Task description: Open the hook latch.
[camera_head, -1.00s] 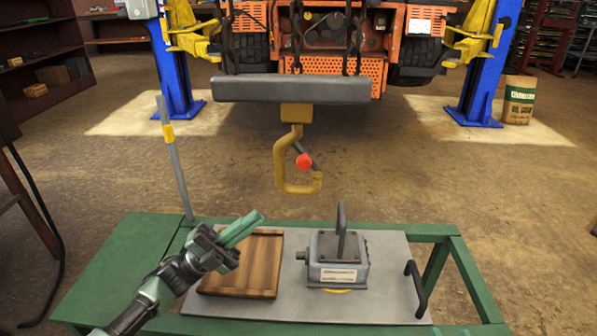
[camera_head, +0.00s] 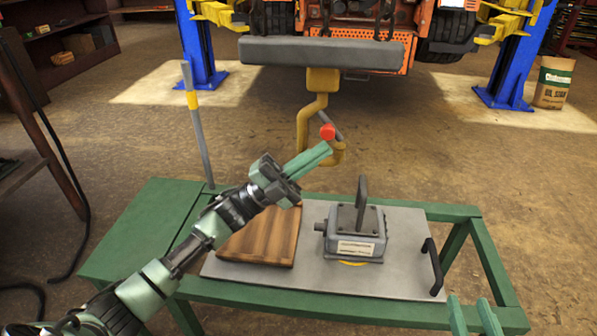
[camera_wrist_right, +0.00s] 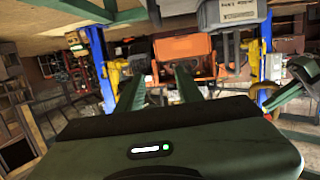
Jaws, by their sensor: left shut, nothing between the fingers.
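A yellow hook (camera_head: 303,127) hangs from a grey beam (camera_head: 320,53). Its latch is a grey bar (camera_head: 337,134) with a red knob (camera_head: 327,132) across the hook's mouth. My left gripper (camera_head: 328,150) is shut and empty, its fingertips just below the red knob in the picture. I cannot tell whether they touch it.
A green bench (camera_head: 140,225) carries a grey plate (camera_head: 400,270) with a wooden tray (camera_head: 262,240) and a grey metal box (camera_head: 355,232) with an upright lifting loop.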

